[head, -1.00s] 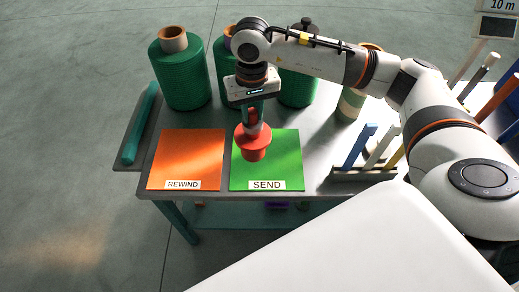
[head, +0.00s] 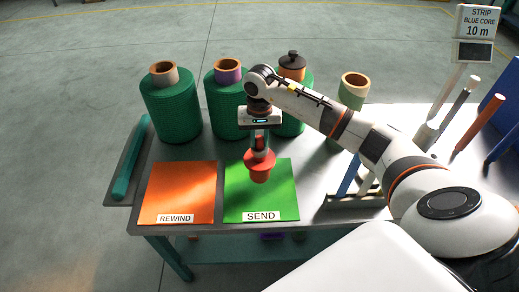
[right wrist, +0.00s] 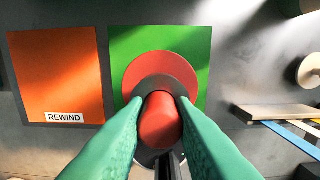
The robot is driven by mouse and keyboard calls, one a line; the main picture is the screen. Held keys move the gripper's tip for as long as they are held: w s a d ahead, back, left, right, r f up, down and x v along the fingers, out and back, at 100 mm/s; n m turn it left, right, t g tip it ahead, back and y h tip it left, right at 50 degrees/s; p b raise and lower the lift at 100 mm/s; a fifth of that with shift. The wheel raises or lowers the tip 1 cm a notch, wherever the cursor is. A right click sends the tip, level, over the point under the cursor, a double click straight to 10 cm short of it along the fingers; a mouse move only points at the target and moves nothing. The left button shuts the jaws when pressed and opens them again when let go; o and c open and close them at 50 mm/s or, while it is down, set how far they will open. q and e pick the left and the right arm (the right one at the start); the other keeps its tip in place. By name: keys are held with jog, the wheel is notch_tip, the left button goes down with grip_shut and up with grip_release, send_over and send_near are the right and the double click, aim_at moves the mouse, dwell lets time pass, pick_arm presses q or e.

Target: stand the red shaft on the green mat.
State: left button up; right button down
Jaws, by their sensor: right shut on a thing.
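The red shaft (head: 259,172) has a wide red disc around it and a grey collar. It looks roughly upright over the green mat (head: 235,206), which is labelled SEND. My right gripper (head: 259,140) is above the mat, shut on the shaft's upper part. In the right wrist view, its teal fingers close on both sides of the red shaft (right wrist: 158,122), with the disc beyond over the green mat (right wrist: 120,42). The shaft's lower end is hard to judge, so I cannot tell whether it touches the mat. My left gripper is not in view.
An orange mat (head: 178,190) labelled REWIND lies left of the green one. Several green netting rolls (head: 171,112) stand along the table's back. A teal bar (head: 131,160) lies at the left edge. A rack (head: 352,201) with coloured strips stands to the right.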

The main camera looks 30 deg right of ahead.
aim_at(260, 149)
jog(key=shift+f+p, duration=0.5)
jog(key=shift+f, duration=1.35)
jog(key=shift+w+f, duration=0.1)
jog(key=shift+f, duration=0.4)
jog(key=c, duration=1.2)
grip_release()
jog(key=shift+c, duration=0.2)
jog(key=shift+o, duration=0.2)
notch_tip(260, 149, up, 11)
jog(key=b, duration=0.3)
jog(key=shift+r, duration=0.5)
